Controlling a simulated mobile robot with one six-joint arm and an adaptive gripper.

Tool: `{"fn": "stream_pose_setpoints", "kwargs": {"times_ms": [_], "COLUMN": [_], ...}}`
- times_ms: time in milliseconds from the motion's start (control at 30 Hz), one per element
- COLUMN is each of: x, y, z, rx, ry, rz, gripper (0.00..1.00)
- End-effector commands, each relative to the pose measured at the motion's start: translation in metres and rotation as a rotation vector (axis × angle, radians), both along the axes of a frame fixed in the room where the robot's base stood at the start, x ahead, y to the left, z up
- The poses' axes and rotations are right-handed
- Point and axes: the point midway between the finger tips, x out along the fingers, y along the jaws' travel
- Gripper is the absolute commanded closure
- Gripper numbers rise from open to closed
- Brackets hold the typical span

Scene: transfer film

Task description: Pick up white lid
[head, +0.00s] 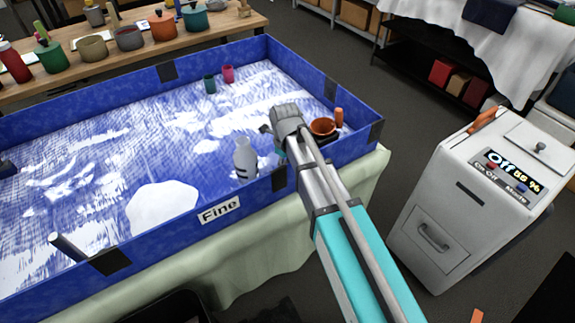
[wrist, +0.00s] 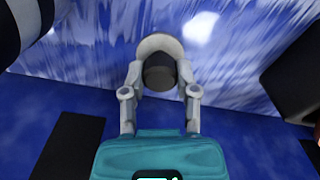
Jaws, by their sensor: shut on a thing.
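My gripper (wrist: 160,82) is closed around a dark, stubby cylinder between its two pale fingers in the wrist view. A pale, rounded piece (wrist: 158,42) that looks like the white lid arches just beyond that cylinder. The fingers partly cover it, so its full outline is hidden. In the head view my gripper (head: 284,122) is over the right part of the blue-walled tray (head: 140,86). There the arm and gripper hide most of what is held.
A white striped bottle (head: 244,158) stands just left of my gripper. An orange bowl (head: 322,127) and an orange cylinder (head: 339,118) are at its right. A teal cup (head: 210,84) and a pink cup (head: 228,73) stand farther back. The tray's middle is mostly clear.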

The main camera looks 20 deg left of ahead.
Motion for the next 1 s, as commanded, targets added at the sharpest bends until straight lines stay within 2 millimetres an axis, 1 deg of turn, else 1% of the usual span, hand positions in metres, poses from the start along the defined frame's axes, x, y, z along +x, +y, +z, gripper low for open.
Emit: {"fn": "stream_pose_setpoints", "kwargs": {"times_ms": [167, 367, 800, 1000], "x": [0.0, 0.0, 0.0, 0.0], "y": [0.0, 0.0, 0.0, 0.0], "z": [0.008, 0.022, 0.068, 0.085], "rx": [0.0, 0.0, 0.0, 0.0], "ry": [0.0, 0.0, 0.0, 0.0], "rz": [0.0, 0.0, -0.001, -0.001], "gripper": [0.93, 0.93, 0.93, 0.93]}}
